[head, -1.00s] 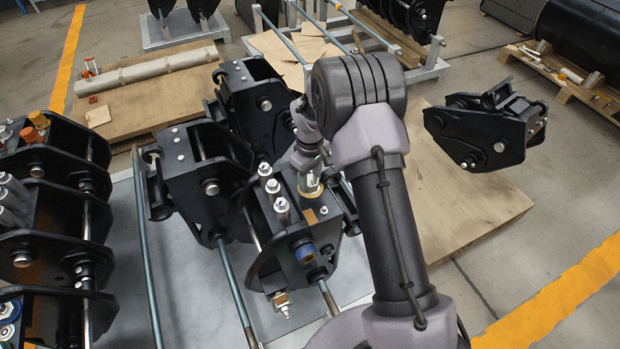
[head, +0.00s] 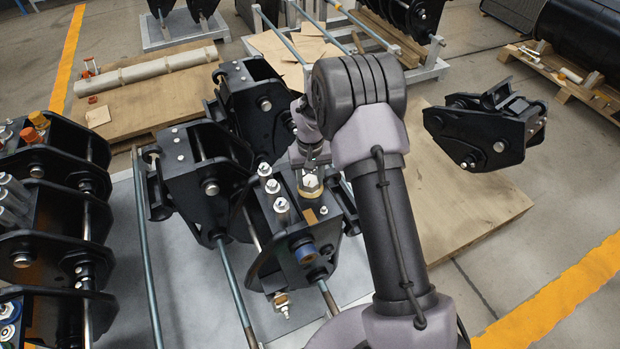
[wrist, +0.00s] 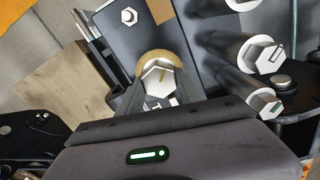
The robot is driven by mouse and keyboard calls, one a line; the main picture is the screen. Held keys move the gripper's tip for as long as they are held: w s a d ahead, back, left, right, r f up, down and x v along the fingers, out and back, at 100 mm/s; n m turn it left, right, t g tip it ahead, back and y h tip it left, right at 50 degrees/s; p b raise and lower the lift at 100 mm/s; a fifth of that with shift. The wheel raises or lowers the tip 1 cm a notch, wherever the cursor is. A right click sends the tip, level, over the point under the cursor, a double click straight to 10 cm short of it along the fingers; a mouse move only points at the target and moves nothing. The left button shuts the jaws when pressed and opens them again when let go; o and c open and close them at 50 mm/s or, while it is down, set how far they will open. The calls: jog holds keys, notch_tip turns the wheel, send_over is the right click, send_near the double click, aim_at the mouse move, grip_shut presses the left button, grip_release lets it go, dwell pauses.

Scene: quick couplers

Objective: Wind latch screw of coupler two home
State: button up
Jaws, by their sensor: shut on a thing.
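The black coupler (head: 287,228) under my arm stands on the grey rack. Its latch screw (head: 311,184) has a pale hex head above a brass-coloured collar, on the coupler's upper right. The wrist view shows the same hex head (wrist: 160,80) and its collar (wrist: 158,58) close up. My gripper (head: 310,163) is at this screw, shut on the hex head. I cannot tell how deep the screw sits.
Silver hex bolts on posts (head: 273,187) stand close to the left of the screw. They also show right of it in the wrist view (wrist: 262,54). Other black couplers (head: 203,168) crowd the rack behind and left. Another coupler (head: 487,130) sits over the board at right.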

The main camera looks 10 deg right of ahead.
aim_at(311, 179)
jog(key=m, duration=0.4)
jog(key=shift+m, duration=0.3)
jog(key=m+b, duration=0.1)
jog(key=m, duration=0.3)
jog(key=shift+m, duration=0.3)
jog(key=o, duration=1.4)
jog(key=shift+c, duration=0.2)
notch_tip(311, 179, up, 17)
jog(key=p, duration=0.6)
jog(key=shift+r, duration=0.2)
